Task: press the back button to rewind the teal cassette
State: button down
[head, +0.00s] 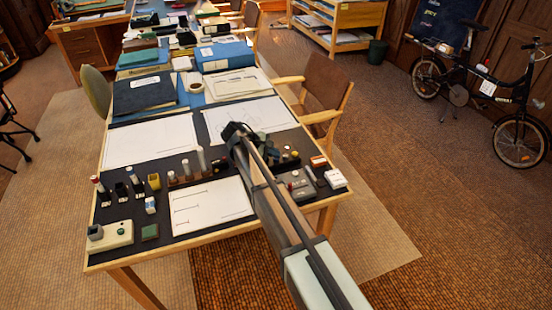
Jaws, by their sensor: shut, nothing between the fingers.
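My gripper (238,150) is the dark end of the arm that reaches in from the lower right. It is shut and empty, over the middle of the near drafting table; its fingertips are hard to make out. A grey device (298,187) with small dark keys lies to the right of my gripper, close beside the arm, which may cover part of it. I cannot make out a teal cassette or which key is the back button.
Small bottles and blocks, including a yellow cup (154,181), stand left of my gripper. A white box (335,179) is at the right edge. A paper sheet (205,208) lies in front. A wooden chair (325,95) stands beyond the right edge. Drawing sheets (150,140) lie behind.

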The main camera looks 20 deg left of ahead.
aim_at(275, 159)
jog(key=shift+r, duration=0.7)
jog(key=shift+r, duration=0.1)
jog(key=shift+r, duration=2.4)
jog(key=shift+d, duration=0.1)
